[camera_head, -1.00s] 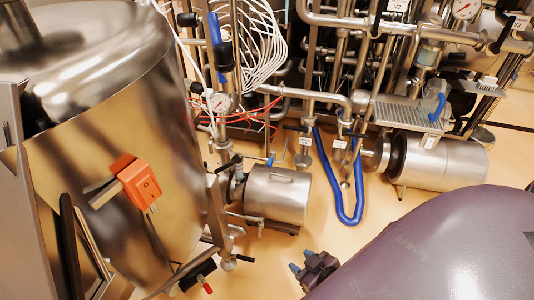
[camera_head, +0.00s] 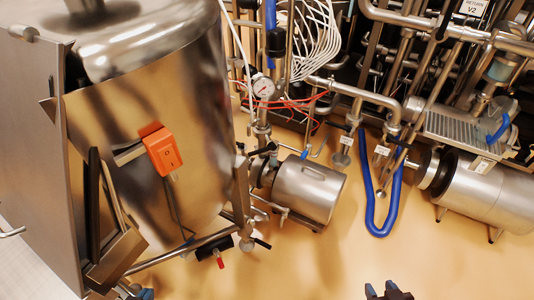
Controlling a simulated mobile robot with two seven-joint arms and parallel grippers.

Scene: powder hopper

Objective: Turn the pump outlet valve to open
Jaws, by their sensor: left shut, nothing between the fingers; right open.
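A steel pump (camera_head: 308,190) lies on the floor in the middle. A black-handled valve (camera_head: 263,150) sits at its upper left end, and a small blue handle (camera_head: 304,155) shows above it. Another valve with a black body and a red lever (camera_head: 220,260) is on the low pipe below the hopper. I cannot tell which is the pump outlet valve. My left gripper (camera_head: 135,292) is at the bottom left edge, partly cut off, shut and empty, left of and below the red-lever valve. My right gripper (camera_head: 388,291) is open and empty at the bottom edge, well right of the valves.
The steel hopper (camera_head: 150,90) with an orange switch box (camera_head: 163,151) fills the upper left. A blue hose (camera_head: 378,228) hangs in a loop right of the pump. Another steel pump (camera_head: 490,190) is at far right. The tan floor (camera_head: 320,260) at bottom centre is clear.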

